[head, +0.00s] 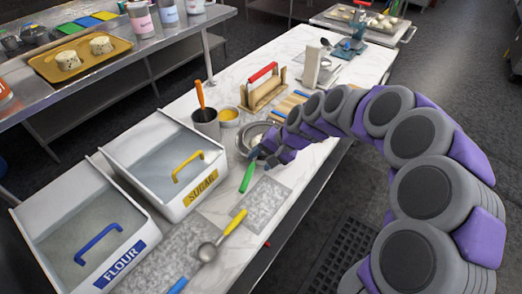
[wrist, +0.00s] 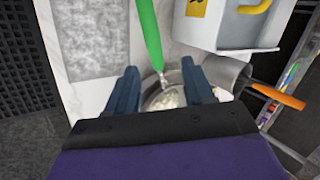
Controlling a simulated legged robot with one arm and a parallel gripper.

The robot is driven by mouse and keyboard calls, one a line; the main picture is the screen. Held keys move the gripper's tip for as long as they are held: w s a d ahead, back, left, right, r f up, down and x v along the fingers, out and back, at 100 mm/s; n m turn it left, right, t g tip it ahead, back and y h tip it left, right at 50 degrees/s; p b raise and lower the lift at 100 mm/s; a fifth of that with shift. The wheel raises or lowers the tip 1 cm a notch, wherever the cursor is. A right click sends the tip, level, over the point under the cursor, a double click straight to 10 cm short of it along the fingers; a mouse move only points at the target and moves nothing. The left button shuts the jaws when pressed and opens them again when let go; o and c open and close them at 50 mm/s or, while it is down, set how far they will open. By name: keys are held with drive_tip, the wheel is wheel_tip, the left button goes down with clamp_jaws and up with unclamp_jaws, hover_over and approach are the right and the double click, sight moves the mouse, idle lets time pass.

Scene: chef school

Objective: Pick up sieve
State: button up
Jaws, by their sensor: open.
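A green-handled utensil, which looks like the sieve, lies on the white marble counter with its handle (head: 248,177) pointing toward the front. In the wrist view its green handle (wrist: 149,32) runs down to a thin metal neck between my fingers. A round metal rim with a pale inside (wrist: 163,98) shows past the neck; I cannot tell whether it is the sieve's head or a bowl. My gripper (head: 258,158) is over this spot, and in the wrist view my gripper (wrist: 160,78) has its blue fingers apart on either side of the neck. My palm hides the lower part.
White sugar (head: 165,155) and flour (head: 82,235) bins stand at the left. A grey crock (head: 206,124) with an orange-handled tool and a yellow bowl (head: 229,117) stand behind. A yellow-handled scoop (head: 208,251) lies in front. A rolling pin rack (head: 262,90) stands farther back.

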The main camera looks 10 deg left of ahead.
sight(252, 170)
drive_tip(key=x, duration=0.3)
drive_tip(key=shift+a+f+b, duration=0.1)
drive_tip(key=shift+f+b, duration=0.1)
drive_tip(key=shift+b, duration=0.1)
drive_tip(key=x, duration=0.1)
drive_tip(key=b+x, duration=0.1)
drive_tip(key=x, duration=0.2)
drive_tip(key=shift+f+b, duration=0.4)
drive_tip(key=shift+f, duration=0.2)
drive_tip(key=shift+a+f, duration=0.1)
drive_tip(key=shift+f, duration=0.1)
clamp_jaws()
